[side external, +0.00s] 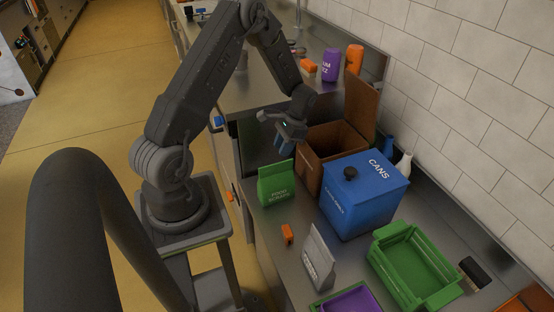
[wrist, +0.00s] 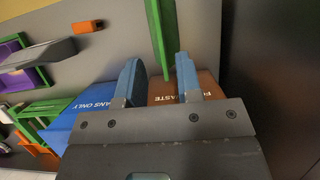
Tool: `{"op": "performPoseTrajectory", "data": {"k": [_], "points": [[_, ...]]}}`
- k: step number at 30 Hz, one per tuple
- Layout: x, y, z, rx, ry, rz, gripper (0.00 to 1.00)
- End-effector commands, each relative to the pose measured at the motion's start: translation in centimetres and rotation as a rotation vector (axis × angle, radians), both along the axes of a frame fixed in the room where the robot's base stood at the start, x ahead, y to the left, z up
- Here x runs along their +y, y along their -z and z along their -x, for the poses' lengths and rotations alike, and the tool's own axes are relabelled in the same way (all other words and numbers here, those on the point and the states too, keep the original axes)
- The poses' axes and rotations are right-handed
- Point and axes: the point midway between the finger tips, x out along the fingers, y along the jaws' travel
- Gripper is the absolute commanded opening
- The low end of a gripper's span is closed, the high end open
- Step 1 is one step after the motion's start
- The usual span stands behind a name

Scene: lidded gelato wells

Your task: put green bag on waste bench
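The green bag (side external: 276,183), with white lettering, stands upright on the grey metal bench (side external: 262,228), left of an open brown bin. My gripper (side external: 284,143) is above and slightly right of the bag in the side view, pointing down. In the wrist view, the bag shows edge-on as a narrow green strip (wrist: 161,38). Its near end reaches between the two blue fingers of my gripper (wrist: 159,63). The fingers are apart, with visible gaps on either side of the strip. No bench is labelled as the waste bench.
The brown bin (side external: 311,172) has its lid raised. A blue cans bin (side external: 362,204) stands beside it. A grey bag (side external: 318,262), an orange block (side external: 287,234), a green crate (side external: 437,292) and a purple tray (side external: 345,303) are nearer. Bottles stand by the wall.

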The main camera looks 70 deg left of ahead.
Motion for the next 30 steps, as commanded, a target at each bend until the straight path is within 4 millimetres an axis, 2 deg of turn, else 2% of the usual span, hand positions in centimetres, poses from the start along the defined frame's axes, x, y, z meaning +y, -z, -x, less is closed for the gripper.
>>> {"op": "performPoseTrajectory", "data": {"k": [3,11,14,18,22,26,30], "points": [[0.0,-1.9,-0.8,-0.002,0.001,-0.001,0.33],[-0.4,-4.5,-1.7,-0.015,0.003,-0.007,0.33],[-1.8,-7.1,-2.2,-0.06,0.005,-0.03,0.33],[-5.4,-12.7,-2.5,-0.176,0.011,-0.074,0.33],[-9.4,-17.8,-1.6,-0.296,0.013,-0.102,0.33],[-13.3,-22.0,0.3,-0.423,0.014,-0.114,0.33],[-17.3,-25.4,3.3,-0.557,0.014,-0.106,0.33]]}}
